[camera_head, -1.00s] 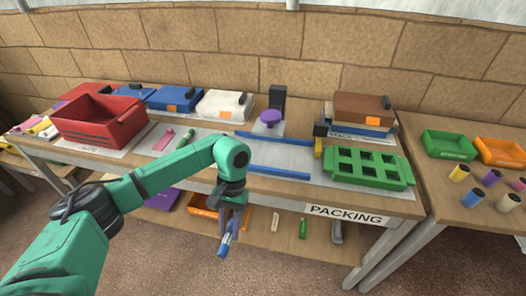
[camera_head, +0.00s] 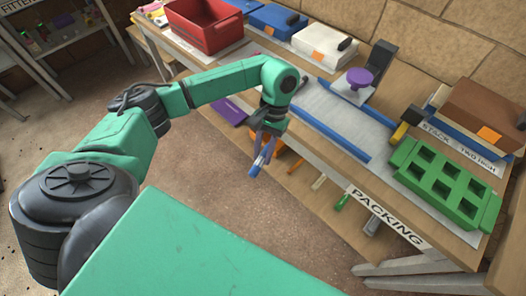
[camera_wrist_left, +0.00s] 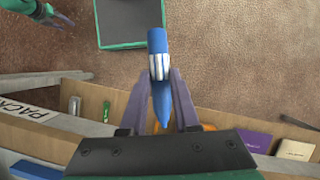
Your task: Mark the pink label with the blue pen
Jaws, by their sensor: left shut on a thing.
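The blue pen (camera_head: 253,170) is held in my left gripper (camera_head: 262,152), out in front of the packing table and over the floor. In the left wrist view the fingers (camera_wrist_left: 159,74) are shut on the pen's silver-striped part, with blue pen (camera_wrist_left: 157,42) showing on both sides. One end of the pen is tapered and lies toward the gripper's palm. I cannot make out a pink label in either current view; my left arm covers part of the table. A teal and dark part of my right arm shows at the upper left of the left wrist view, its jaws unclear.
The packing table (camera_head: 316,108) carries a red bin (camera_head: 203,28), blue and white boxes, a purple-knobbed stamp (camera_head: 359,78), blue rails and a green grid tray (camera_head: 443,184). A lower shelf holds small items. Open floor lies in front of the table.

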